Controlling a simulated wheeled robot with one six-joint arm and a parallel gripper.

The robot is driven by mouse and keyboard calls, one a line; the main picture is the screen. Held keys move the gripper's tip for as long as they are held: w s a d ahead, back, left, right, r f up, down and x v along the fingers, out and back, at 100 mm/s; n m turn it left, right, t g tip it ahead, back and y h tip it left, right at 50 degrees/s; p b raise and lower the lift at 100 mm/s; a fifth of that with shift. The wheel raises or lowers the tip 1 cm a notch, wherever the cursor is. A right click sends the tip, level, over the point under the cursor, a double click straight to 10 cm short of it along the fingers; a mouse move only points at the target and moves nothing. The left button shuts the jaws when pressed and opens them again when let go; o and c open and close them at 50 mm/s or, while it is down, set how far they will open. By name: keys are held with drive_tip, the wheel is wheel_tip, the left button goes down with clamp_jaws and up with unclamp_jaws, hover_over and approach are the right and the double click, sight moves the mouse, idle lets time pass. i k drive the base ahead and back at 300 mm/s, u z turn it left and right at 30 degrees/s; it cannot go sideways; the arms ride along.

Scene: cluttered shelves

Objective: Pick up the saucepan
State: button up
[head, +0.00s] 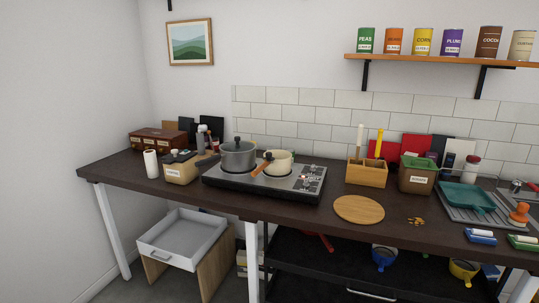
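A small cream saucepan (281,164) with an orange-brown handle stands on the right part of the black and grey hob (290,188) in the head view. Its handle (262,163) points toward the front left, over the hob. A larger grey pot (237,156) stands on the hob just left of the saucepan. My gripper is not in view.
A round wooden board (358,209) lies right of the hob. A wooden holder (367,173) with upright utensils stands behind it. A labelled box (180,169) and a paper roll (151,163) stand left. The counter's front edge (215,198) runs below the hob.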

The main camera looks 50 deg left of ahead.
sight(244, 163)
drive_tip(key=u, duration=0.3)
drive_tip(key=i, duration=1.3)
drive_tip(key=u, duration=1.7)
drive_tip(key=i, duration=0.9)
drive_tip(key=u, duration=1.1)
drive_tip(key=i, duration=0.25)
drive_tip(key=u, duration=0.15)
